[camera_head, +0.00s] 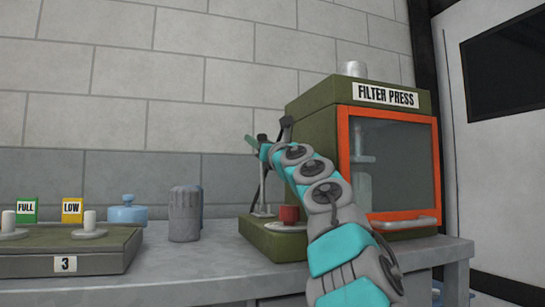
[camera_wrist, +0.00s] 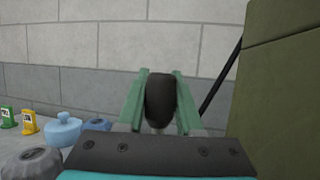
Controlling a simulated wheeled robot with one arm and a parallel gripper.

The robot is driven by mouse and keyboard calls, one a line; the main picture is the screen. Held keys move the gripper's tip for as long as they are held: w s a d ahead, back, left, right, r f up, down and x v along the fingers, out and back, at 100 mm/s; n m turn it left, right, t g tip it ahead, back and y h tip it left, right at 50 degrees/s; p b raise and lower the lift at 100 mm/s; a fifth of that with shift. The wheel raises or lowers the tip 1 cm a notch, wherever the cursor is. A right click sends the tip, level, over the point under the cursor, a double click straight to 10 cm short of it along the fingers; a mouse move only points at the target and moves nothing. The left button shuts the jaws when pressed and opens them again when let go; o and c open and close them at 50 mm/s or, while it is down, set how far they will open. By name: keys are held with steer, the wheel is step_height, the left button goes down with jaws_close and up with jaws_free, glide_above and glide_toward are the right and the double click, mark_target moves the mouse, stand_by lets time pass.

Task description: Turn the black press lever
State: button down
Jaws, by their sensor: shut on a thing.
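The filter press (camera_head: 310,110) is an olive-green machine with an orange-framed glass door, at the right end of the bench. My gripper (camera_head: 256,143) is raised at the press's left side, partly hidden by my arm in the head view. In the wrist view, the green fingers of my gripper (camera_wrist: 160,82) are shut on a rounded black knob (camera_wrist: 161,103), which looks like the end of the black press lever. A thin black rod (camera_wrist: 220,78) slants between the gripper and the press. How it joins the knob is hidden.
A red cup (camera_head: 289,213) stands on the press's low base. The bench front (camera_head: 205,285) is clear.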

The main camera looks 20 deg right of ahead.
steer(key=shift+s, duration=0.1)
steer(key=c, duration=0.6)
jaws_free()
steer(key=shift+f, duration=0.1)
steer(key=b, duration=0.6)
glide_above(262, 171)
steer(key=s, duration=0.3)
step_height(262, 171, down, 3)
steer(key=shift+s+d, duration=0.35)
steer(key=shift+d, duration=0.25)
